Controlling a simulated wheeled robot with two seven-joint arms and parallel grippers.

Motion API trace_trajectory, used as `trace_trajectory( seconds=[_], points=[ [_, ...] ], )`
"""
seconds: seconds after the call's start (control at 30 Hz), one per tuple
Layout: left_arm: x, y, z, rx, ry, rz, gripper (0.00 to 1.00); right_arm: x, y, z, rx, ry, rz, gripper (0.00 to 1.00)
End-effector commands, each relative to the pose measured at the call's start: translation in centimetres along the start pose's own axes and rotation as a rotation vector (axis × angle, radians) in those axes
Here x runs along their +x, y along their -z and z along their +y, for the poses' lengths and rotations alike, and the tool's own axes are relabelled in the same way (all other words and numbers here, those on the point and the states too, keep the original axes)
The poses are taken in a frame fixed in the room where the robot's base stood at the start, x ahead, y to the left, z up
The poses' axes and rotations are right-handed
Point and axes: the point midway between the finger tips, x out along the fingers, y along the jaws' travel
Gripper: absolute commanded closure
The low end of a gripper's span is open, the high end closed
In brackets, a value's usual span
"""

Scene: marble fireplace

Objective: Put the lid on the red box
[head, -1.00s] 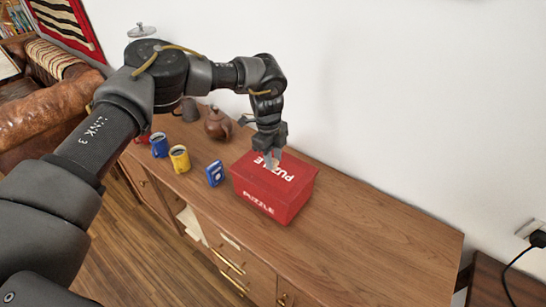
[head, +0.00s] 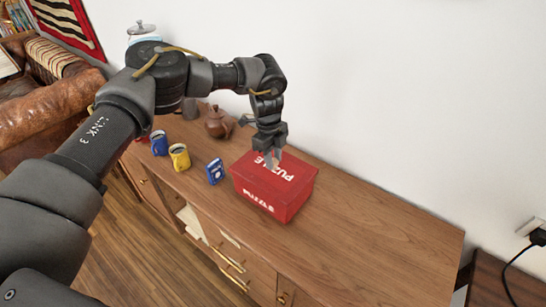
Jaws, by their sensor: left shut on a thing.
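The red box (head: 265,203) stands on the wooden sideboard, with white "PUZZLE" lettering on its front. Its red lid (head: 297,174), also marked "PUZZLE", lies over the top of the box; I cannot tell whether it is fully seated. My left gripper (head: 271,163) points down onto the lid, with its fingers shut on it near the back left part of the top. The gripper and wrist hide part of the lid's far edge. My right gripper is not in view.
On the sideboard (head: 380,235), left of the box, are a small blue box (head: 215,171), a yellow mug (head: 180,157), a blue mug (head: 159,143) and a brown teapot (head: 217,123). The sideboard's right part is clear. A white wall rises behind.

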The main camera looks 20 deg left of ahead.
Motion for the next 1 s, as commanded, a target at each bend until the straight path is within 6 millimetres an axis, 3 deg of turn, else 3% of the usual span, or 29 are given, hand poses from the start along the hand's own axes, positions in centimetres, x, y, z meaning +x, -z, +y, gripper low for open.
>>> trace_trajectory(
  seconds=[0.97,1.0],
  points=[
    [0.80,-0.08,-0.04,0.000,0.000,0.000,1.00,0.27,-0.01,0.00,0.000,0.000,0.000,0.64],
    [0.79,-0.08,-0.04,0.000,0.000,0.000,0.70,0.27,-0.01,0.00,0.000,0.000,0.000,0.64]
  ],
)
